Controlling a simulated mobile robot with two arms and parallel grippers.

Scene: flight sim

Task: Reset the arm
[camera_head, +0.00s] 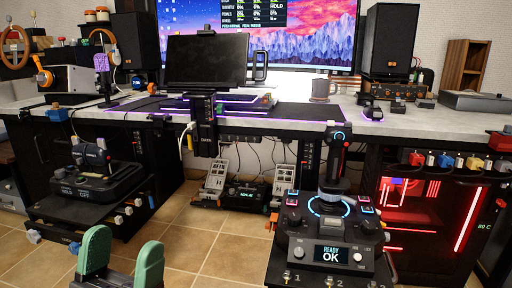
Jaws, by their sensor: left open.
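My left gripper (122,247) shows at the bottom left, its two green fingertips pointing up and apart. It is open, with nothing between the fingers. It is in front of the desk, over the tiled floor in the picture, and touches nothing that I can see. The rest of my left arm is mostly below the frame. My right gripper is out of view.
A joystick console (330,235) reading "READY OK" stands at the right front. A throttle unit (95,180) stands at the left. The desk (230,125) holds a dark screen (207,62), a mug (320,90) and speakers. Pedals (215,180) sit below. Tiled floor (200,235) is clear between.

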